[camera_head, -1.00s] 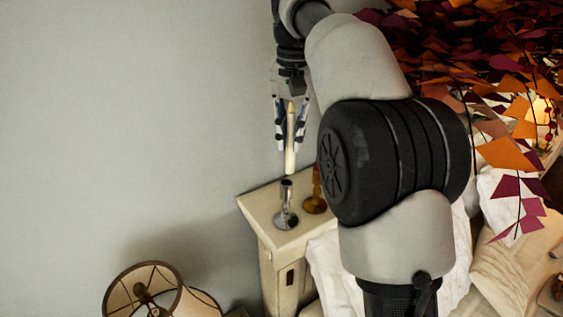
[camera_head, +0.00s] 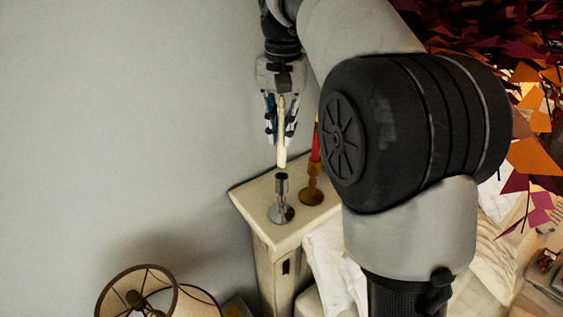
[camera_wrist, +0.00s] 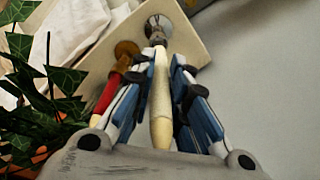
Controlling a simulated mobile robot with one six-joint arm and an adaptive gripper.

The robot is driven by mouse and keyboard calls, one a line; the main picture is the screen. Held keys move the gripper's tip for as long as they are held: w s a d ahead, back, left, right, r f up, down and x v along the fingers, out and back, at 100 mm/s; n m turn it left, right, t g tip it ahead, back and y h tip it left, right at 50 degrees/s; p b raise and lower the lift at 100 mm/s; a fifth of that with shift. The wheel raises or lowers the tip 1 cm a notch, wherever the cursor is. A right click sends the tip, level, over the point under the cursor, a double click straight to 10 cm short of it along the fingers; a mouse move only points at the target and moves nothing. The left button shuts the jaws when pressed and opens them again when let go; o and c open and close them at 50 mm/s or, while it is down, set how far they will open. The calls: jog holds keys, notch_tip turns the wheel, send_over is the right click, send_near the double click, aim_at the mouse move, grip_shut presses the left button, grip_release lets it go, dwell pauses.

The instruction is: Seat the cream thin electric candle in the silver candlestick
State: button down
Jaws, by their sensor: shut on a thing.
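My gripper (camera_head: 282,128) is shut on the cream thin electric candle (camera_head: 282,150) and holds it nearly upright, lower end down. The silver candlestick (camera_head: 281,203) stands on the pale bedside cabinet (camera_head: 262,220), its cup just below the candle's lower end. In the head view a small gap shows between them. In the wrist view the candle (camera_wrist: 160,105) runs between the fingers (camera_wrist: 172,95) toward the silver candlestick (camera_wrist: 158,27); its lower end overlaps the candlestick there, so contact cannot be told from that view.
A brass candlestick (camera_head: 312,190) with a red candle (camera_head: 316,143) stands close to the right of the silver one. A lampshade (camera_head: 140,295) is at the lower left. White bedding (camera_head: 330,265) lies right of the cabinet. Green leaves (camera_wrist: 40,105) crowd the wrist view's left side.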

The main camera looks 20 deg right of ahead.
aim_at(281, 166)
jog(key=shift+f, duration=3.45)
jog(key=shift+f+b, duration=0.1)
jog(key=shift+b, duration=0.2)
jog(key=c, duration=1.6)
grip_release()
jog(key=shift+o, duration=0.2)
